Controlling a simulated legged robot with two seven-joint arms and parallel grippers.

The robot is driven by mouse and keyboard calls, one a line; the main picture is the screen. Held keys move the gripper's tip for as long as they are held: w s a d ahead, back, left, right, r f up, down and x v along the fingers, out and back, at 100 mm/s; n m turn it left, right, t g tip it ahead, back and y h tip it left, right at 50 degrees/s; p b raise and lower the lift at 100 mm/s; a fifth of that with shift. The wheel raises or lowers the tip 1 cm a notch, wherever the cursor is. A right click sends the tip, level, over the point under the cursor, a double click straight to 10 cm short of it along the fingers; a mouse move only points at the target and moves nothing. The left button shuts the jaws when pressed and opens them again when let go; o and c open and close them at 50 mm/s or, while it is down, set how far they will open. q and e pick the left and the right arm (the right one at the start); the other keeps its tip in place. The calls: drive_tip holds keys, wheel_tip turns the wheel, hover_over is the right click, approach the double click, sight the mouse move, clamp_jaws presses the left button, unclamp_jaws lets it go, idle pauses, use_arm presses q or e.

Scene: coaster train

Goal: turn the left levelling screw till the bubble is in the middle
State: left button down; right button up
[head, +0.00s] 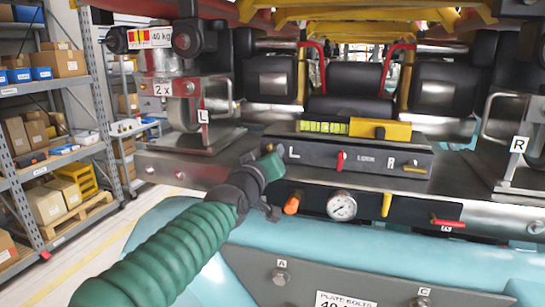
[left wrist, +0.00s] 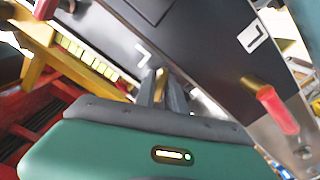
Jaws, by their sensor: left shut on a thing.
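The spirit level is a yellow bar (head: 385,130) with a yellow-green vial (head: 325,127), lying on top of a dark panel (head: 365,152) marked L and R. The vial also shows in the left wrist view (left wrist: 88,55). Its bubble is too small to make out. My left gripper (left wrist: 163,88) is at the L end of the panel, its grey fingers shut on the small brass-coloured left levelling screw (left wrist: 158,78). In the head view my green hand hides the screw and fingertips. My right gripper is not in view.
A red lever (head: 340,160) is on the panel. A red handle (left wrist: 277,108) is right of my fingers in the wrist view. Shelves (head: 50,130) stand at left.

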use_arm(q)
drive_tip(key=shift+f, duration=0.15)
idle(0.4)
drive_tip(key=c, duration=1.7)
unclamp_jaws()
drive_tip(key=shift+c, duration=0.2)
drive_tip(key=shift+o, duration=1.3)
drive_tip(key=shift+w, duration=0.15)
drive_tip(key=shift+w+d+f, duration=0.1)
drive_tip(key=shift+w, duration=0.05)
